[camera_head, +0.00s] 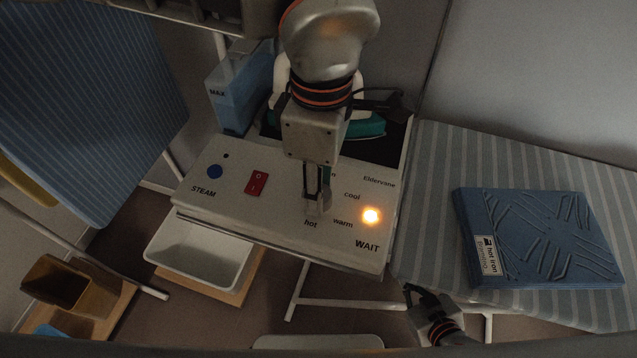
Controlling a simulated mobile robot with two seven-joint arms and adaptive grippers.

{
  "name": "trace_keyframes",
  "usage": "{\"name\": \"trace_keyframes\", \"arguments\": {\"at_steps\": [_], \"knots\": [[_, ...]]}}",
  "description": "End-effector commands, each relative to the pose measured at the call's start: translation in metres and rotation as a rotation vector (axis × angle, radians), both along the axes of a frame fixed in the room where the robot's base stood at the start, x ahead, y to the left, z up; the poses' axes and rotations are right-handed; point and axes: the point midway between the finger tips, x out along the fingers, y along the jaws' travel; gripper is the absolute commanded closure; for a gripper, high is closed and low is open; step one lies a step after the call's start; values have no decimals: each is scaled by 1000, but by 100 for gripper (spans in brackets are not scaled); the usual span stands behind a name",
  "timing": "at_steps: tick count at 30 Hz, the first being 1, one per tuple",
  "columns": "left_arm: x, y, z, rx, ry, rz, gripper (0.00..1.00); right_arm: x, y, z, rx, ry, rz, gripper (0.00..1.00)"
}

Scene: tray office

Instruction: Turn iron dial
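The iron station (225,210) is a pale slanted panel with a red switch, a blue button and a lit orange lamp (371,216) above the word WAIT. The dial's labels cool, warm and hot show around my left gripper (318,203). That gripper points down at the dial, its fingers at the dial's place. The dial is mostly hidden behind the fingers, so its setting and whether they grip it cannot be told. A teal iron (366,125) rests behind the panel, partly covered by my arm. My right gripper (424,296) is low, beside the striped board, away from the panel.
A blue folded cloth with a label (535,237) lies on the striped ironing board (425,190) at the right. A blue water tank (240,90) stands behind the panel. A white tray (165,265) and a brown bin (58,284) are below at the left. Striped fabric (80,100) hangs at upper left.

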Motion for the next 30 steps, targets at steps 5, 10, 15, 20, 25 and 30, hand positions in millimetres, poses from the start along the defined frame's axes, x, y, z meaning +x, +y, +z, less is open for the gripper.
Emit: {"name": "trace_keyframes", "arguments": {"at_steps": [5, 10, 15, 20, 25, 30], "knots": [[-1, 0, -1, 3, 1, -118, 94, 0, 1, 2, 3, -1, 0, 100], [-1, 0, -1, 2, 2, -196, 94, 0, 1, 4, 4, -3, 0, 100], [-1, 0, -1, 2, 3, -239, 94, 0, 1, 4, 5, -4, -1, 100], [-1, 0, -1, 2, 3, -256, 94, 0, 1, 4, 6, -3, 0, 100], [-1, 0, -1, 2, 3, -259, 94, 0, 1, 4, 6, -3, 0, 100], [-1, 0, -1, 2, 3, -259, 94, 1, 1, 4, 5, -4, -1, 100]]}}
